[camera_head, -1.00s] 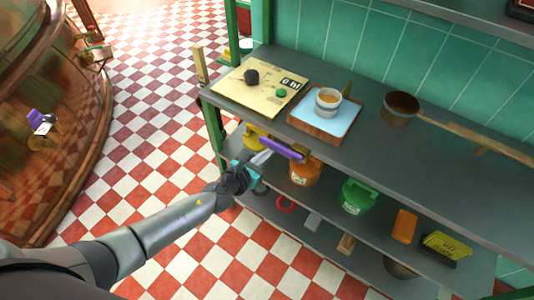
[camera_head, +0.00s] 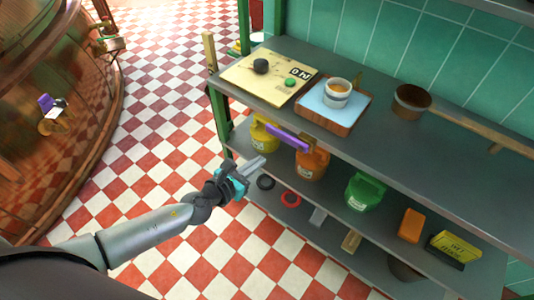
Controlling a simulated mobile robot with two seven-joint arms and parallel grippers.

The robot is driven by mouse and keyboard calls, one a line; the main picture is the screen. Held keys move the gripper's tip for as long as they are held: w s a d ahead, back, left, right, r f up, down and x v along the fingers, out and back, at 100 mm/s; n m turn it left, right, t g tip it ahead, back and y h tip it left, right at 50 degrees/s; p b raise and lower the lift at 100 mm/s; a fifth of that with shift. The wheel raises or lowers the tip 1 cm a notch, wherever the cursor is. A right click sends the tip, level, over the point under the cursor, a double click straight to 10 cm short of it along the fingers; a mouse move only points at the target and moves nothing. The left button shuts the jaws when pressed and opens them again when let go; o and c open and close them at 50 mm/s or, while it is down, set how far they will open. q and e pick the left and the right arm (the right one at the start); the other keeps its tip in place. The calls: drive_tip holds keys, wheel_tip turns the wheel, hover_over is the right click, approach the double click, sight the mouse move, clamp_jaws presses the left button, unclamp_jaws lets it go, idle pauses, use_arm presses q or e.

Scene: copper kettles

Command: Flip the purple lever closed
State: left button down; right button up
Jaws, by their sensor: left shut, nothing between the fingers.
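A purple bar-shaped lever (camera_head: 288,138) shows at the front of the grey shelf unit, just below the top shelf's edge, between a yellow can and an orange can. It slopes down to the right. A second, small purple piece (camera_head: 46,103) shows on the copper kettle at far left; I cannot tell whether it is a part or a reflection. My left gripper (camera_head: 256,164) is shut and empty, below and left of the purple lever and apart from it in the picture. My right gripper is not in view.
The top shelf (camera_head: 380,145) holds a board, a blue-topped tray (camera_head: 353,105) with a cup, and a long-handled copper pan (camera_head: 411,99). Cans (camera_head: 311,164) and boxes fill the shelf below. The copper kettle (camera_head: 60,170) stands left. Checkered floor lies open between.

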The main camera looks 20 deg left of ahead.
use_arm(q)
drive_tip(key=shift+v, duration=1.25)
